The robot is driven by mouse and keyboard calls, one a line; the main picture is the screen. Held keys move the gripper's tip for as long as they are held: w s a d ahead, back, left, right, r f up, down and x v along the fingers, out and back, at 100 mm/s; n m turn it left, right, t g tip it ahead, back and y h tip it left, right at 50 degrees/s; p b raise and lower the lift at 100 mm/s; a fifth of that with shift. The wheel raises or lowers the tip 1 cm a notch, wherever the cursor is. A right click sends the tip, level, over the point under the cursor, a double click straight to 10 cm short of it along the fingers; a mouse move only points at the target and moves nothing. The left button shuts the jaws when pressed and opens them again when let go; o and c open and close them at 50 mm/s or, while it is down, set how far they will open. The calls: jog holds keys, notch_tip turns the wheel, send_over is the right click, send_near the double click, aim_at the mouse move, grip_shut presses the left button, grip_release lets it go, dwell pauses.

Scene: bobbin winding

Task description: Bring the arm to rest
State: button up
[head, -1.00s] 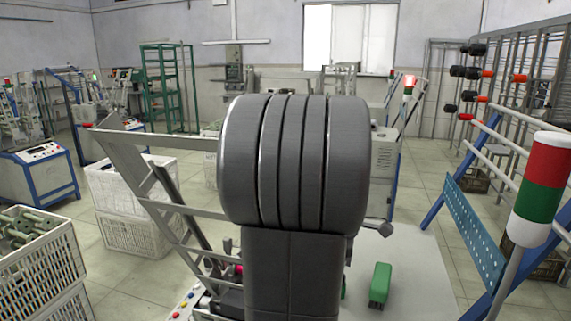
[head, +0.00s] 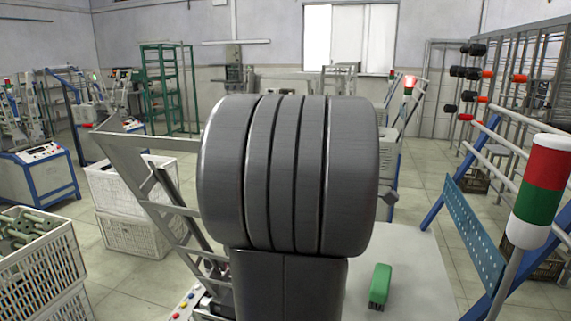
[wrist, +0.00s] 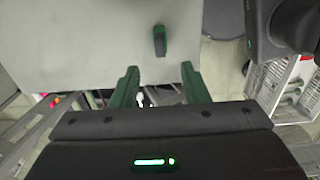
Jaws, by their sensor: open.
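My gripper (wrist: 160,88) shows in the wrist view with its two green fingers spread apart. Nothing is between the fingertips. My dark grey arm fills the middle of the head view and hides the gripper there. A green block-like object (head: 380,285) lies on the pale machine top in the head view. A dark green object (wrist: 159,41) also shows on the pale surface in the wrist view, beyond the fingertips and apart from them.
The pale tabletop (head: 415,262) is mostly clear. A grey metal frame (head: 165,190) stands left of my arm. White crates (head: 132,190) are stacked at left. A red, green and white signal light (head: 540,190) stands at right, near a blue perforated panel (head: 472,232).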

notch_tip(320, 180, down, 11)
jog(key=shift+f, duration=0.1)
notch_tip(320, 180, up, 10)
jog(key=shift+r, duration=0.15)
jog(key=shift+s+m, duration=0.1)
jog(key=shift+m, duration=0.4)
jog(key=shift+f+m, duration=0.2)
jog(key=shift+m, duration=0.5)
jog(key=m+p, duration=0.1)
jog(key=m, duration=0.9)
jog(key=shift+p, duration=0.4)
jog(key=m, duration=0.4)
jog(key=shift+f+m+p, duration=0.1)
jog(key=shift+m+p, duration=0.2)
jog(key=shift+p, duration=0.1)
notch_tip(320, 180, down, 8)
jog(key=shift+r, duration=0.2)
